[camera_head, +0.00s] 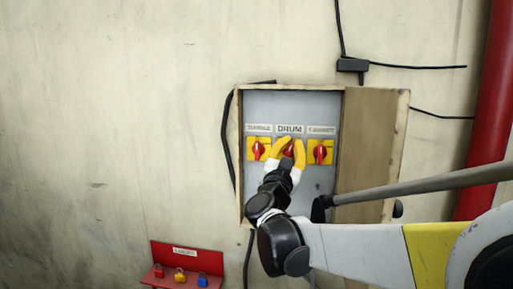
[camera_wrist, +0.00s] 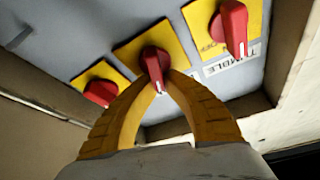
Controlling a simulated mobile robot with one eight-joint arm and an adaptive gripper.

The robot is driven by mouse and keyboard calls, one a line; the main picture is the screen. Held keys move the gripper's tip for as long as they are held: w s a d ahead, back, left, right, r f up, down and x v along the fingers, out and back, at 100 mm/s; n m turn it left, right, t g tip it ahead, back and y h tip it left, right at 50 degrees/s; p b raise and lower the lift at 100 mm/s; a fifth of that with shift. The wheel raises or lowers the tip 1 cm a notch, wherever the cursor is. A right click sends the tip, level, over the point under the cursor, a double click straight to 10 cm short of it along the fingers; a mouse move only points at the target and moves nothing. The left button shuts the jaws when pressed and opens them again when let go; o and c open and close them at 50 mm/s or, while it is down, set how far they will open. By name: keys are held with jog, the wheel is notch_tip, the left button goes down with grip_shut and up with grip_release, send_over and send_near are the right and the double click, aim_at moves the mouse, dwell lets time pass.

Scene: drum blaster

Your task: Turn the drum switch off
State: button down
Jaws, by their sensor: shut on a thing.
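The drum switch is a red knob on a yellow plate under the "DRUM" label (camera_head: 290,129). It is the middle one of three switches in the wall box. In the wrist view, its red knob (camera_wrist: 152,62) has a white mark pointing down in the picture. My gripper (camera_head: 288,149) is at this switch, with its yellow fingers around the knob. In the wrist view, my gripper (camera_wrist: 165,82) is shut on the knob, with the fingertips on its lower end. In the head view, the fingers hide much of the knob and plate.
Similar red switches sit close on the left (camera_head: 258,150) and right (camera_head: 320,151). The box's wooden door (camera_head: 372,145) stands open on the right. A red shelf (camera_head: 160,252) with red, yellow and blue padlocks is below left. A red pipe (camera_head: 490,110) runs at far right.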

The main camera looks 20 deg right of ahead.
jog(key=shift+s+d+f+m+g+b, duration=0.15)
jog(key=shift+f+m+g, duration=0.25)
jog(key=shift+m+g, duration=1.55)
jog(key=shift+s+d+f+m+g+b, duration=0.1)
jog(key=shift+s+d+f+m+g, duration=0.2)
jog(key=shift+m, duration=3.2)
jog(key=shift+s+d+f+m+g+b, duration=0.15)
jog(key=shift+f+m+g, duration=0.6)
jog(key=shift+m, duration=2)
jog(key=shift+w+d+r+g, duration=0.1)
jog(key=shift+r+g, duration=0.15)
jog(key=shift+g, duration=0.05)
jog(key=c, duration=1.5)
grip_release()
jog(key=shift+o, duration=0.2)
jog(key=v, duration=1.2)
jog(key=shift+f, duration=0.15)
